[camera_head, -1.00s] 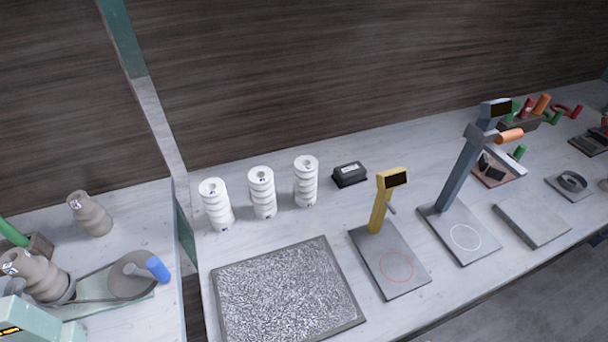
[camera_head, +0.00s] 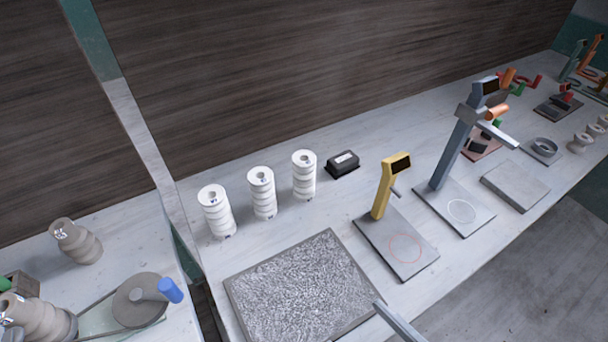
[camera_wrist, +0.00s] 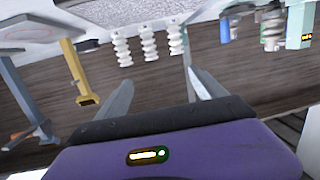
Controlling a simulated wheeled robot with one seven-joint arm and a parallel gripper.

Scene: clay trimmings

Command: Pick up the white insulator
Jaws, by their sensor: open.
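Three white insulators with ribbed sides stand upright in a row on the pale bench: the left one (camera_head: 216,212), the middle one (camera_head: 262,193) and the right one (camera_head: 304,175). They also show at the top of the wrist view, which looks upside down, where one insulator (camera_wrist: 148,42) is in the middle of the row. My gripper (camera_wrist: 166,90) is open and empty in the wrist view, its two fingers apart and clear of the insulators. In the head view only a grey bar, perhaps part of my arm, shows at the bottom edge.
A speckled grey mat (camera_head: 305,288) lies before the insulators. A black box (camera_head: 343,164) sits right of them. A yellow stand (camera_head: 388,187) and a blue-grey stand (camera_head: 458,150) stand further right. A post (camera_head: 135,115) and grey-brown insulators (camera_head: 76,241) are at left.

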